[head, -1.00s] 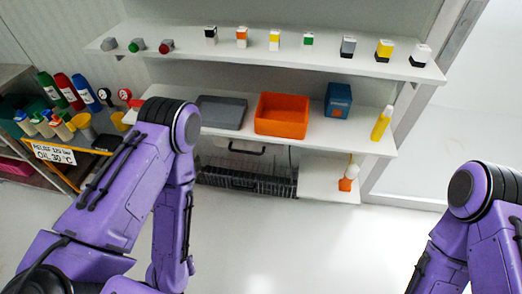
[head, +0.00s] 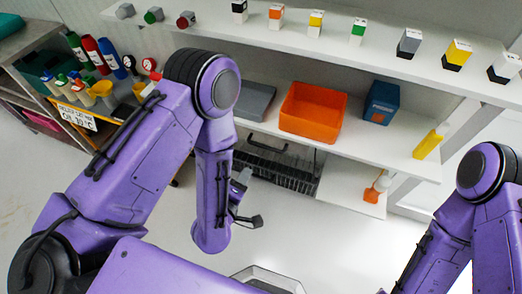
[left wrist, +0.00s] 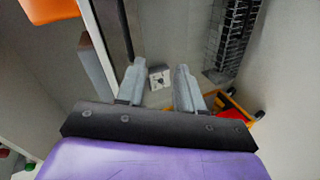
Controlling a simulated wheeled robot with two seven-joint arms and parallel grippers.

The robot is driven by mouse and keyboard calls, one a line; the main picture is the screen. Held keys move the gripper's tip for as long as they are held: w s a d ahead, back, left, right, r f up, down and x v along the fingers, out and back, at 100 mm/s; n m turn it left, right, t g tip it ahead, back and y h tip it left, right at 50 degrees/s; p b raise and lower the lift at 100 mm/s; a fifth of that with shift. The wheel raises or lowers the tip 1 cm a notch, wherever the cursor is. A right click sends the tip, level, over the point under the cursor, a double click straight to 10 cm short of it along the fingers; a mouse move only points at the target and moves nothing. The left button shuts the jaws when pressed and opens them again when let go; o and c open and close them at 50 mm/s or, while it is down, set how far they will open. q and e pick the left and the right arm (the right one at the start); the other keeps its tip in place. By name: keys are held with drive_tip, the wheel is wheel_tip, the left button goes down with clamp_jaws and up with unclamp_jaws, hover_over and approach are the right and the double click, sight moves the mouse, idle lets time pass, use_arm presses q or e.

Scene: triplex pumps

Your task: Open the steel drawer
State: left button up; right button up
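The drawer front is a pale panel under the lower shelf, partly hidden by my left arm. Its black handle (head: 267,143) shows in the head view, and the drawer looks shut. My left gripper (head: 247,200) is below and in front of the handle, apart from it. In the left wrist view the two grey fingers (left wrist: 158,84) are spread with nothing between them. A dark bar (left wrist: 125,32), perhaps the handle, lies beyond the left finger there. My right gripper is out of view; only its arm shows at the right.
A black wire rack (head: 290,172) stands beside and below the drawer. On the lower shelf are an orange bin (head: 312,112), a grey tray (head: 256,101) and a blue box (head: 381,102). A spray bottle (head: 377,188) stands at the right.

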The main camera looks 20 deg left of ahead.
use_arm(q)
drive_tip(key=w+d+r+n+t+p, duration=0.1)
drive_tip(key=w+d+n, duration=0.1)
drive_tip(key=w, duration=0.9)
drive_tip(key=shift+w+n+t+h, duration=0.25)
drive_tip(key=shift+n+t+h, duration=0.05)
drive_tip(key=shift+n+t, duration=0.1)
drive_tip(key=shift+d, duration=0.1)
clamp_jaws()
